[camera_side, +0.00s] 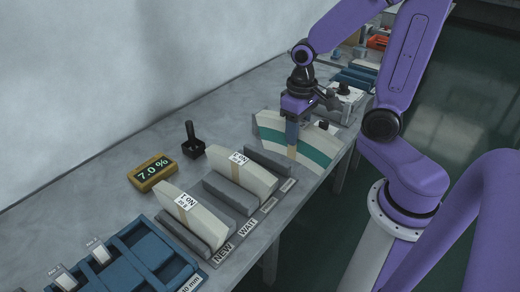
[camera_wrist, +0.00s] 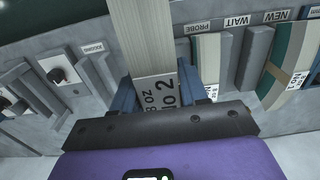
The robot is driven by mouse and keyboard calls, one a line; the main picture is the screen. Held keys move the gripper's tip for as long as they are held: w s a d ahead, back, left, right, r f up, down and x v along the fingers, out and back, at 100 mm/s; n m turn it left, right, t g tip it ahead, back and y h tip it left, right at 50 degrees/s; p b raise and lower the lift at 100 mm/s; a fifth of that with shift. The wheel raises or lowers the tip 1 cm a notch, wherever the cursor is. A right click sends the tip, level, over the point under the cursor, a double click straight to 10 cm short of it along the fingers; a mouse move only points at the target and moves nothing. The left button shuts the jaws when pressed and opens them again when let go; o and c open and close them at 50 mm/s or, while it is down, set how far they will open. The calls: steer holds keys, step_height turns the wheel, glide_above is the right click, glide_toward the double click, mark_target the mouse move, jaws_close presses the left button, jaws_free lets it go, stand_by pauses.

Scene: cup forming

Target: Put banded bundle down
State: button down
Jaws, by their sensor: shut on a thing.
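My gripper (camera_side: 292,143) is shut on a banded bundle (camera_side: 318,144), a fan-shaped stack of cream sheets with a green stripe and a tan band round its middle. The fingers straddle the band. In the wrist view the bundle (camera_wrist: 145,35) stands edge-on between the blue fingertips (camera_wrist: 165,97), with a label reading 8 oz No 2. It is upright just beyond the right end of the grey slotted rack (camera_side: 237,225) in the side view. I cannot tell whether its lower edge touches anything.
Two more banded bundles stand in the rack, one at the left (camera_side: 205,222) and one in the middle (camera_side: 253,178). A yellow display (camera_side: 152,172) reads 7.0 %. A blue tray (camera_side: 150,255) lies at front left. A device with a black knob (camera_wrist: 57,73) is beyond the held bundle.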

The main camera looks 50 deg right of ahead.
mark_target(263, 137)
steer(key=w+f, duration=0.1)
steer(key=w, duration=0.1)
steer(key=w+f, duration=0.1)
steer(key=w, duration=0.2)
steer(key=w+f, duration=0.1)
steer(key=w, duration=0.1)
steer(key=shift+w+d+f, duration=0.25)
steer(key=shift+w+d, duration=0.05)
steer(key=shift+w, duration=0.1)
steer(key=w+f, duration=0.1)
steer(key=f, duration=0.1)
steer(key=w+f, duration=0.2)
steer(key=shift+w+d+f, duration=0.1)
steer(key=shift+w+f, duration=0.35)
steer(key=shift+f, duration=0.5)
steer(key=shift+w+f, duration=0.2)
steer(key=shift+f, duration=0.55)
steer(key=shift+w+f, duration=0.2)
steer(key=shift+f, duration=0.5)
steer(key=shift+f, duration=0.1)
steer(key=c, duration=0.6)
jaws_free()
steer(key=shift+f, duration=0.1)
